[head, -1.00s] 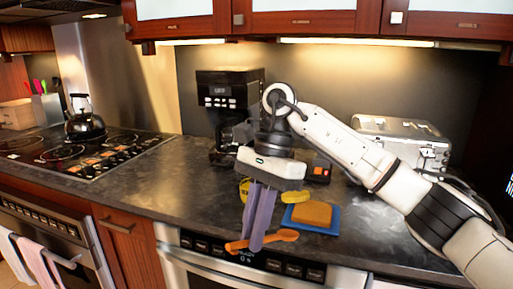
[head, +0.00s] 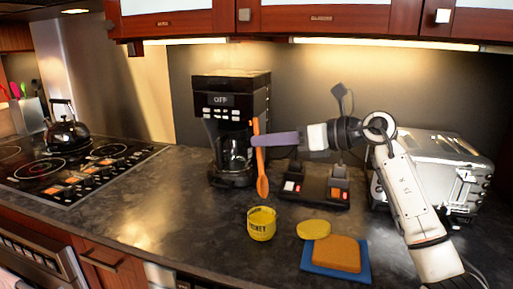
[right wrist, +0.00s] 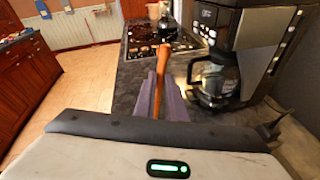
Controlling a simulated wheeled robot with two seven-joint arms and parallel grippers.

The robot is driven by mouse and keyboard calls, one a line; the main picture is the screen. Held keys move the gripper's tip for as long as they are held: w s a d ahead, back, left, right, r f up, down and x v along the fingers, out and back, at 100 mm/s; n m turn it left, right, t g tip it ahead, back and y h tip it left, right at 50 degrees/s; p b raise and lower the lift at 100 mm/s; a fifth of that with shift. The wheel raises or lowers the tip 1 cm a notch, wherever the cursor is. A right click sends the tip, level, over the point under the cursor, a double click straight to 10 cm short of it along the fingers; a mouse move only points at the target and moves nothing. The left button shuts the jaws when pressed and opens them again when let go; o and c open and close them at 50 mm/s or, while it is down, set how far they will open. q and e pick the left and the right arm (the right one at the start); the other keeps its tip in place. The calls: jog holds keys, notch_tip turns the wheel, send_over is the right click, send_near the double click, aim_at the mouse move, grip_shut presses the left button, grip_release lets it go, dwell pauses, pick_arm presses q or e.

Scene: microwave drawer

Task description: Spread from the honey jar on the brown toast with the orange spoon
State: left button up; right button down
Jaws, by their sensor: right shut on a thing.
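The orange spoon (head: 262,180) hangs upright, bowl down, above and just behind the honey jar. My right gripper (head: 257,140) is shut on its upper handle, and the spoon shows between the fingers in the right wrist view (right wrist: 160,75). The yellow honey jar (head: 261,228) stands open on the counter, with honey showing at its top. A yellow round lid (head: 313,229) lies to its right. The brown toast (head: 337,253) lies on a blue square plate (head: 363,267) at the front right. My left gripper is in neither view.
A black coffee maker (head: 217,92) stands behind the jar, close to the gripper. A dark power strip (head: 315,190) lies on the counter, and a silver toaster (head: 447,165) stands at the right. The stove (head: 75,165) with a kettle (head: 66,133) is at the left. Counter left of the jar is clear.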

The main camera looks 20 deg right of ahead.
aim_at(267, 183)
jog(key=f, duration=0.2)
jog(key=b, duration=0.1)
jog(key=shift+s+f+t+y, duration=0.25)
jog(key=shift+f+t+y, duration=0.05)
jog(key=shift+f, duration=0.1)
notch_tip(267, 183, down, 2)
jog(key=shift+b, duration=0.75)
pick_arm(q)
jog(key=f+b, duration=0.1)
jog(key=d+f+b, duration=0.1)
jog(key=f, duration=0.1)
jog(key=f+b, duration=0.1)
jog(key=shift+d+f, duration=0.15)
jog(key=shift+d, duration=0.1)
pick_arm(e)
notch_tip(267, 183, down, 4)
jog(key=shift+f, duration=0.1)
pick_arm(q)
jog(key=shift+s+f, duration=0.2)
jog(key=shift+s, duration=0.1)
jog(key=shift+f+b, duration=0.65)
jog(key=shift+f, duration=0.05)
pick_arm(e)
jog(key=shift+f, duration=1.1)
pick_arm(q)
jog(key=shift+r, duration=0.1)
pick_arm(e)
jog(key=shift+r, duration=0.1)
